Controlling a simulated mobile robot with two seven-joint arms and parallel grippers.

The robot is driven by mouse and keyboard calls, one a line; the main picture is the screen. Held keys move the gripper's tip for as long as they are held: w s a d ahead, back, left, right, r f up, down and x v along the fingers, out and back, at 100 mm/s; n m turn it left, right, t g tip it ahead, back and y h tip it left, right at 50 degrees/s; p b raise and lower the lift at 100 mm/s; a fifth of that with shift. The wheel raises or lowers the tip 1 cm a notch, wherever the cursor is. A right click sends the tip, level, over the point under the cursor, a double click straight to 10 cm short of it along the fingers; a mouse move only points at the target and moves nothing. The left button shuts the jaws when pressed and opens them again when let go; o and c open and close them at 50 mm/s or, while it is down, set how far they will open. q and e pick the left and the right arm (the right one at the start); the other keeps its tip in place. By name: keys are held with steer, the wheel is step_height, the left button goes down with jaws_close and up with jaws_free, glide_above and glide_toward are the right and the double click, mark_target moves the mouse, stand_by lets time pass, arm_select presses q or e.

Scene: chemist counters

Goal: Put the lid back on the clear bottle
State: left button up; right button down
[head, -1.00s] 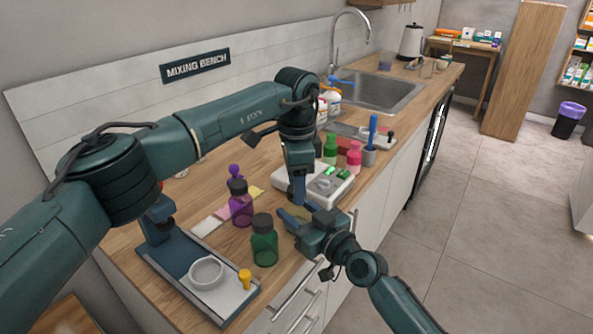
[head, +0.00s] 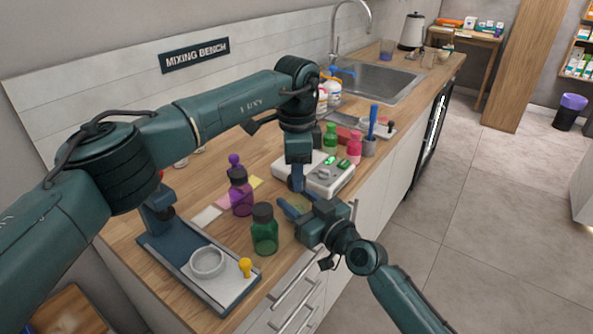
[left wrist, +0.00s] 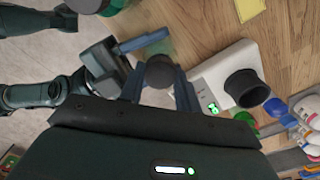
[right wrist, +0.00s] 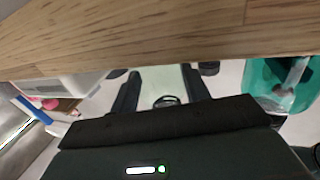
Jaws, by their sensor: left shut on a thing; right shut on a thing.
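My left gripper (head: 297,188) points down over the front edge of the bench. It is shut on a dark round lid (left wrist: 160,72), clear in the left wrist view. My right gripper (head: 290,208) is just below it, coming from the front right. It is shut on the clear bottle (left wrist: 158,46), a see-through, slightly greenish body. In the right wrist view the bottle (right wrist: 163,80) shows between the fingers. The lid is over the bottle, close to its top; I cannot tell whether they touch. The fingers hide most of the bottle in the head view.
A green bottle (head: 264,232) and a purple bottle (head: 240,192) stand left of the grippers. A white device (head: 333,178) with green displays is close behind them. A tray (head: 222,309) with a white bowl (head: 207,262) and yellow piece (head: 246,266) lies at the front left.

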arm_select(q)
steer(key=m, duration=1.2)
steer(key=shift+m, duration=0.3)
steer(key=m, duration=1.6)
steer(key=shift+m, duration=0.3)
steer(key=m, duration=0.4)
steer(key=shift+f, duration=0.1)
steer(key=m, duration=0.6)
steer(key=shift+m, duration=0.4)
steer(key=m, duration=0.6)
steer(key=o, duration=1.1)
steer(key=shift+o, duration=0.2)
